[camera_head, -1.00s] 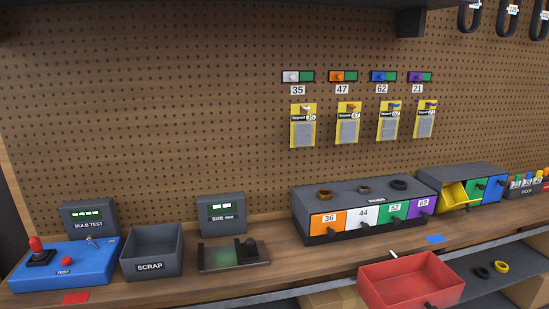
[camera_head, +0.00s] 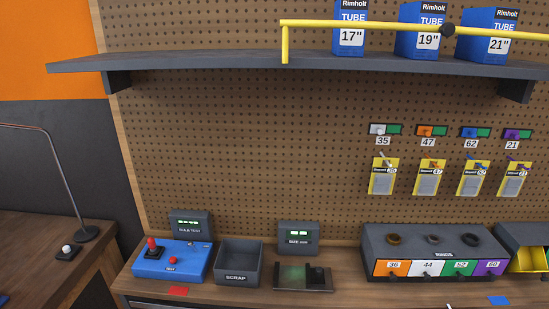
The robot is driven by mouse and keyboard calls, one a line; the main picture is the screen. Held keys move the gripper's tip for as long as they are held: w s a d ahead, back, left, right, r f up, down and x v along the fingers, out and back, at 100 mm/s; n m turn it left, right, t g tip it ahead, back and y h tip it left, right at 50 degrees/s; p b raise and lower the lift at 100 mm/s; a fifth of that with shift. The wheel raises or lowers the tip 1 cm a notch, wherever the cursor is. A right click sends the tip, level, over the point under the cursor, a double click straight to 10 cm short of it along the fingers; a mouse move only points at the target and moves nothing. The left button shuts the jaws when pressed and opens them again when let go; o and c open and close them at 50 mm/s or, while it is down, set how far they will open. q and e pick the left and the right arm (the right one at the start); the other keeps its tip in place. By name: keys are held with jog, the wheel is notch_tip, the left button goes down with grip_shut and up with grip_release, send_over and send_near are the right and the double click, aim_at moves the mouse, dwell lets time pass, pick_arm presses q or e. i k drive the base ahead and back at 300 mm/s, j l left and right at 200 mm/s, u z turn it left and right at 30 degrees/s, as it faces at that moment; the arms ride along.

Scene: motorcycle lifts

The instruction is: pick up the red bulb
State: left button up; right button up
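A red bulb (camera_head: 152,243) stands upright in a black socket at the left of the blue bulb test box (camera_head: 185,266). The box sits on the wooden workbench, at the lower left of the head view. A smaller red button (camera_head: 172,260) is on the same box, right of the bulb. Neither of my grippers is in view.
A grey SCRAP bin (camera_head: 237,278) stands right of the blue box, followed by a size gauge (camera_head: 303,278) and a ring drawer unit (camera_head: 432,241). A shelf (camera_head: 300,62) with blue tube boxes and a yellow bar is above. A lower side table (camera_head: 40,250) holds a lamp.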

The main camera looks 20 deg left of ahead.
aim_at(153, 250)
jog(key=u, duration=1.4)
